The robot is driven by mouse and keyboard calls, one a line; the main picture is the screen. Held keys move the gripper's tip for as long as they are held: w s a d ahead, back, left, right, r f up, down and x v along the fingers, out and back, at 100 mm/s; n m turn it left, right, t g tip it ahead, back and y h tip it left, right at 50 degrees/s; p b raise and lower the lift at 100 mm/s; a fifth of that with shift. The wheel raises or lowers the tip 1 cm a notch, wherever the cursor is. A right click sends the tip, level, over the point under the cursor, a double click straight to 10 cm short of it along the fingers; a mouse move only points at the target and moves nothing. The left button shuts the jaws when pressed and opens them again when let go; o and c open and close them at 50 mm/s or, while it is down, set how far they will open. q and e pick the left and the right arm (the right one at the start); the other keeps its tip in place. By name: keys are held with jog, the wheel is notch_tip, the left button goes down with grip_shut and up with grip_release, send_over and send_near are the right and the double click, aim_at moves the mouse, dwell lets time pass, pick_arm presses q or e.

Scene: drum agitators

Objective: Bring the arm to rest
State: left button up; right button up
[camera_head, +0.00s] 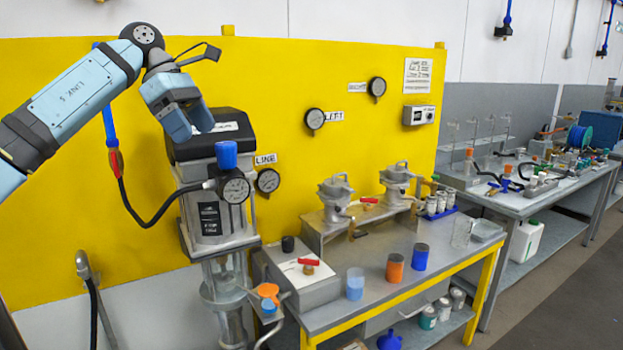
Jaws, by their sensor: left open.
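My left arm comes in from the left edge, bent at a joint high in front of the yellow panel (340,75). My left gripper (190,128) points down, open and with nothing visible between its fingers. In the picture it overlaps the black top of the grey drum agitator (211,215); I cannot tell whether it touches it. A blue knob (226,154) and a pressure gauge (236,190) sit just below and to the right of the gripper. My right gripper is not in view.
A grey bench (400,300) at centre holds a valve box with a red lever (308,262), blue and orange cups (394,267), and two metal pots (337,197). A black hose (150,222) hangs left of the agitator. The floor at lower right (580,300) is clear.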

pick_arm(q)
jog(key=s+d+f+n+t+h+p, duration=0.1)
jog(key=s+d+f+n+h+p, duration=0.15)
jog(key=d+f+n+h, duration=0.75)
jog(key=s+d+f+n+t+h+p, duration=0.2)
jog(key=s+d+f+n+h, duration=0.3)
jog(key=f, duration=0.8)
jog(key=s+a+f+n+t+y+p, duration=0.1)
jog(key=s+a+f+n+t+y, duration=0.3)
jog(key=f+n+t, duration=0.7)
jog(key=s+a+f+n+t+y+p, duration=0.25)
jog(key=f+n+t+y, duration=0.35)
jog(key=n, duration=0.9)
jog(key=s+a+f+n+g+y, duration=0.3)
jog(key=s+f, duration=0.4)
jog(key=s, duration=0.3)
jog(key=s+a+f+n+g+y+p, duration=0.1)
jog(key=s+a+f+n+g+y, duration=0.3)
jog(key=s+f+n, duration=0.4)
jog(key=s, duration=0.3)
jog(key=shift+f+n+g+y, duration=0.15)
jog(key=shift+n+g+y, duration=0.15)
jog(key=shift+g+y, duration=0.1)
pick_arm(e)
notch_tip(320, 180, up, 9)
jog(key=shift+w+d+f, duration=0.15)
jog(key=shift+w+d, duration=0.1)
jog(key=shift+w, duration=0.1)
